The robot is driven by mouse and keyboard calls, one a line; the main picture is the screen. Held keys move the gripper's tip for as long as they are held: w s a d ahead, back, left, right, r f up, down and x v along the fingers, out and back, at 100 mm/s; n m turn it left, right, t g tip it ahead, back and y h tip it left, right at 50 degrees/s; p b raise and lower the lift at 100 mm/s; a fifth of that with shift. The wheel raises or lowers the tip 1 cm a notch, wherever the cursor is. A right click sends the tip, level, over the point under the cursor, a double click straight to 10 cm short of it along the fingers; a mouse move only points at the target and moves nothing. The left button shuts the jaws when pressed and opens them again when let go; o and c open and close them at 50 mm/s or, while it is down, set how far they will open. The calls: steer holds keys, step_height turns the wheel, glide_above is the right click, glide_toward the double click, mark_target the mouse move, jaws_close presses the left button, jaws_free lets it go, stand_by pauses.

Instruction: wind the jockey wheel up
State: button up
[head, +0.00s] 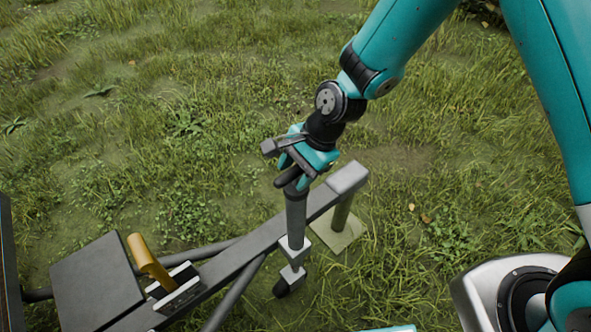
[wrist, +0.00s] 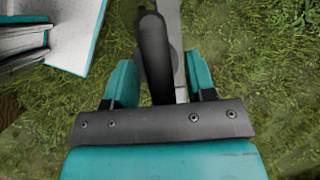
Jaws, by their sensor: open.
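The jockey wheel stands upright at the drawbar. Its grey tube (head: 296,214) runs down through a pale clamp to a small dark wheel (head: 284,287), partly hidden in grass. My gripper (head: 301,172) is over the top of the tube and hides part of it. A dark crank grip (head: 287,179) shows at the jaws. In the wrist view the crank grip (wrist: 154,58) lies between the two teal fingers (wrist: 160,82), with visible gaps on both sides. The jaws are open around it, not closed on it.
The grey drawbar (head: 240,252) runs from lower left to a coupling end (head: 349,177) near a post on a square plate (head: 340,232). A yellow lever (head: 148,258) rises beside a dark box (head: 95,284). Open grass lies beyond.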

steer(key=shift+a+f, duration=0.1)
steer(key=shift+f, duration=0.05)
steer(key=shift+c, duration=0.5)
steer(key=c, duration=0.8)
steer(key=shift+n, duration=0.4)
